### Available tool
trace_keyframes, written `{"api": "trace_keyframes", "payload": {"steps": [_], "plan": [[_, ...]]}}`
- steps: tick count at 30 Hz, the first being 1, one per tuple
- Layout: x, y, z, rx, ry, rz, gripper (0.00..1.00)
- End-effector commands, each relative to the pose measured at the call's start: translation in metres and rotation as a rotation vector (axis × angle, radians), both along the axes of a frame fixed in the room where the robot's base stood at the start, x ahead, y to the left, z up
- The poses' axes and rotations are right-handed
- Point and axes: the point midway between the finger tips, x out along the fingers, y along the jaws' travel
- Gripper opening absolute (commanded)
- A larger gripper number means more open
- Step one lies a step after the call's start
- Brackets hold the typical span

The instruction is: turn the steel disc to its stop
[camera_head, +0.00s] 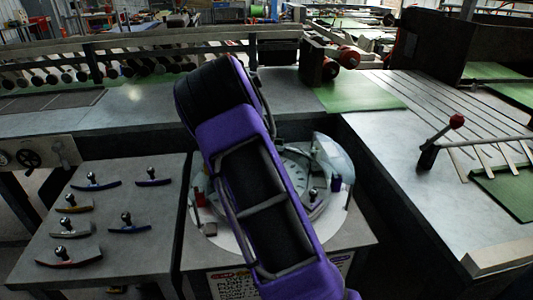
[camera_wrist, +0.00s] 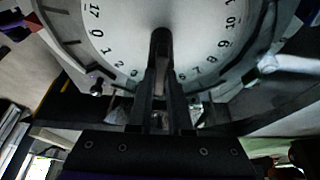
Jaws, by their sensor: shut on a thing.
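The pale steel disc (camera_wrist: 205,32) fills the top of the wrist view, with black numerals and tick marks around its rim. In the head view part of the disc (camera_head: 296,168) shows on a round white plate (camera_head: 233,243), and my purple arm covers much of it. A dark upright knob (camera_wrist: 160,37) stands over the disc's face in the wrist view. My gripper (camera_wrist: 161,82) is closed on this knob, with the fingers close together. The head view hides the fingertips behind my arm. The knob's base and the stop cannot be clearly made out.
A clear curved cover (camera_head: 335,157) and a small black knob (camera_head: 312,194) sit right of my arm. A grey table (camera_head: 105,228) at left holds several curved pieces with black knobs. A red-tipped lever (camera_head: 441,141) stands on the right bench.

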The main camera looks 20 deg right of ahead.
Motion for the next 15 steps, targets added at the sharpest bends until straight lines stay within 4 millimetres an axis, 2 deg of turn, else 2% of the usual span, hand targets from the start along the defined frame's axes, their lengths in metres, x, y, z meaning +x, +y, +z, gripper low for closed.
{"api": "trace_keyframes", "payload": {"steps": [7, 8, 9, 12, 15], "plan": [[-0.0003, 0.0001, -0.0004, 0.001, 0.0, -0.002, 0.0], [-0.0003, 0.0001, -0.0004, 0.001, 0.0, -0.002, 0.23], [-0.0003, 0.0001, -0.0004, 0.001, 0.0, -0.002, 0.3], [-0.0003, 0.0002, -0.0003, 0.001, 0.0, -0.002, 0.47], [-0.0002, 0.0001, -0.0002, 0.001, 0.0, -0.001, 0.47]]}}
